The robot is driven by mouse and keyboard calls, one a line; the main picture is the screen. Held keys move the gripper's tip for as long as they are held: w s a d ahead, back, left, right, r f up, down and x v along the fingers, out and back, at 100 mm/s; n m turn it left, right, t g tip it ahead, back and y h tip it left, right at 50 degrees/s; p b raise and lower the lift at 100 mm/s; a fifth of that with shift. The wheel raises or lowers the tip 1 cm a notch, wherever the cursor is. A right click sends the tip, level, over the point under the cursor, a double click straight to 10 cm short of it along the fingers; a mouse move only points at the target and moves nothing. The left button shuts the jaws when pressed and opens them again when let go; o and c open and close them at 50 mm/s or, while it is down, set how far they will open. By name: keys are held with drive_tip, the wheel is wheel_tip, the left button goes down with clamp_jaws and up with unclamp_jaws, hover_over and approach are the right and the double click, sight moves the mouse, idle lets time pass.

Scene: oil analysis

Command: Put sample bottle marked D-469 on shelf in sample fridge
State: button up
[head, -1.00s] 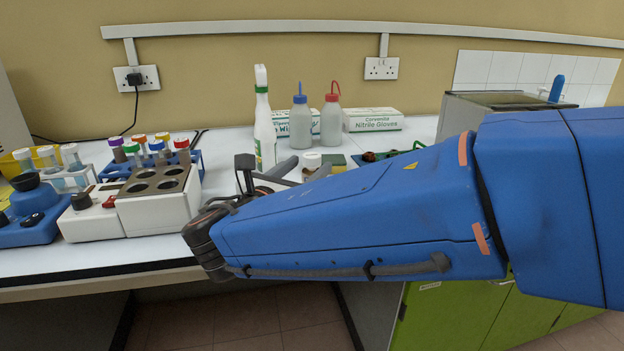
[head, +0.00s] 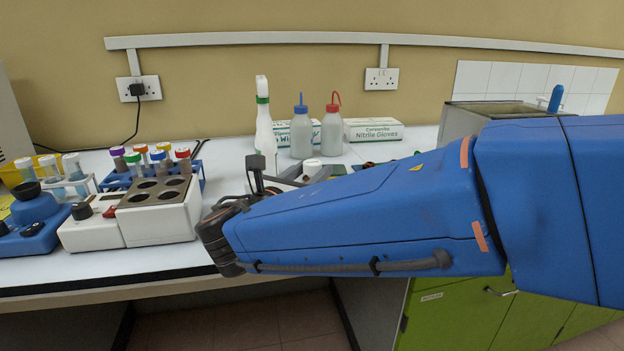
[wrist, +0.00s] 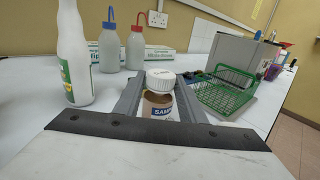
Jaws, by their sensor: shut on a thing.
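My gripper (wrist: 158,98) is shut on a sample bottle (wrist: 158,105) with a white cap and a brownish body. The bottle looks upright between the two grey fingers. In the head view my gripper (head: 303,172) is partly hidden by my blue arm, and the white cap (head: 312,164) shows between the fingers. I cannot tell whether the bottle's base touches the bench. No sample fridge can be made out in either view.
A white spray bottle (head: 264,125) and two wash bottles (head: 301,133) stand behind the gripper. A green wire basket (wrist: 222,95) is at right, before a grey box (wrist: 243,60). A white block with wells (head: 158,205) and tube racks are at left. Green cupboards (head: 455,320) are below.

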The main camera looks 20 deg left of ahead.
wheel_tip(320, 180, up, 9)
drive_tip(key=shift+r, duration=0.15)
drive_tip(key=shift+d, duration=0.1)
